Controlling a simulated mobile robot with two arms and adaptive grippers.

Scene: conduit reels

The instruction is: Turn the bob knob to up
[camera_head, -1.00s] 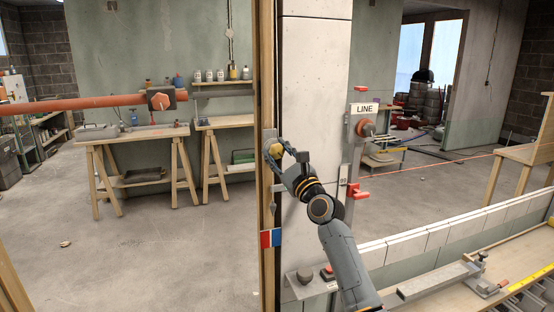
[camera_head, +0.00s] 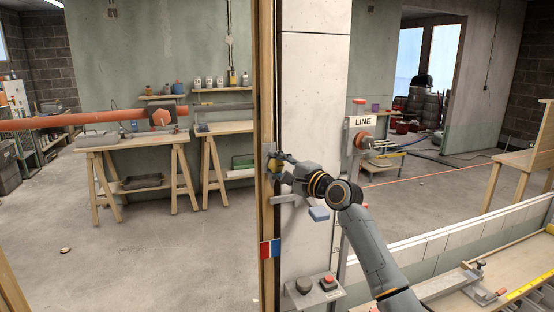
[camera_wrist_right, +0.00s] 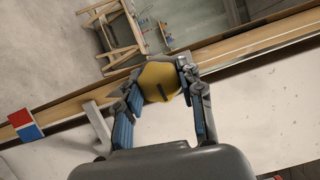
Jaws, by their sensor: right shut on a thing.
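The yellow knob (camera_wrist_right: 158,82) sits between the two fingers of my right gripper (camera_wrist_right: 160,96) in the right wrist view, with both fingers against its sides. A short dark line shows on its face. In the head view, the knob (camera_head: 274,166) is a small yellow patch on the wooden post, mostly hidden by my right gripper (camera_head: 277,163). The gripper reaches it from the right, with the wrist nearly level. I cannot read any marks around the knob. My left gripper is not in view.
A grey bracket (camera_head: 288,198) sticks out just below the knob. A red, white and blue plate (camera_head: 270,249) is lower on the post. A box with buttons (camera_head: 318,288) is below.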

